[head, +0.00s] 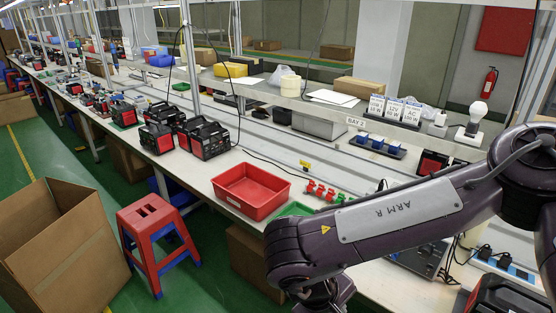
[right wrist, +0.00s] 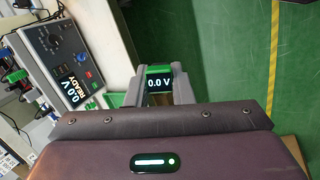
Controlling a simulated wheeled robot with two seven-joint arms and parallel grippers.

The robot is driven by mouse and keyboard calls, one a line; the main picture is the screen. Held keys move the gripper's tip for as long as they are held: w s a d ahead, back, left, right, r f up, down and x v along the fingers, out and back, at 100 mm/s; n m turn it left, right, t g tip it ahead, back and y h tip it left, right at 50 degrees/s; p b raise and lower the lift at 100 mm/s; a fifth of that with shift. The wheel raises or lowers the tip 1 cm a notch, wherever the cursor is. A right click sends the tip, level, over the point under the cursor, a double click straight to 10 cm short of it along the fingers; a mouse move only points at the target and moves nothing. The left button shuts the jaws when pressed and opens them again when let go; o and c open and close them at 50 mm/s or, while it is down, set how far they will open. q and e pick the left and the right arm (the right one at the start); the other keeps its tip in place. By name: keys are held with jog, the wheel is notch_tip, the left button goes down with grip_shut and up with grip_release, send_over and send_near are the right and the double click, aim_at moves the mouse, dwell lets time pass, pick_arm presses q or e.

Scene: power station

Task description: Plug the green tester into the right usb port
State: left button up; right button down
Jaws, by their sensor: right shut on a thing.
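The green tester (right wrist: 159,70) is between the fingers of my right gripper (right wrist: 158,88) in the right wrist view. Its small screen reads 0.0 V, and the gripper is shut on it. The power station (right wrist: 62,62) lies to the left in that view, with a knob, a red button and a screen reading READY 0.0 V. Small dark ports show on its panel, too small to tell apart. The tester is apart from the panel, over the bench's edge and green floor. In the head view my right arm hides much of the station (head: 420,258); the left gripper is not in view.
A red tray (head: 252,190) and a green tray (head: 295,210) sit on the bench, with red and green pieces (head: 322,192) behind. Black power units (head: 204,138) stand further left. A red stool (head: 152,240) and open carton (head: 62,245) stand on the floor.

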jog(key=shift+s+a+f+m+b, duration=0.2)
jog(key=shift+f+m+b, duration=0.15)
jog(key=shift+f+m, duration=0.25)
jog(key=m, duration=0.1)
jog(key=d+m+g+b, duration=0.1)
jog(key=w+d+m, duration=0.1)
jog(key=shift+w+d+f+h+b, duration=0.1)
jog(key=shift+d+f+h+b, duration=0.1)
jog(key=shift+f+h+b, duration=0.15)
jog(key=w+d+r+m+g+b, duration=0.1)
jog(key=w+d+r+m+g, duration=0.1)
jog(key=d, duration=0.4)
jog(key=shift+w+r+m, duration=0.5)
jog(key=shift+m, duration=0.1)
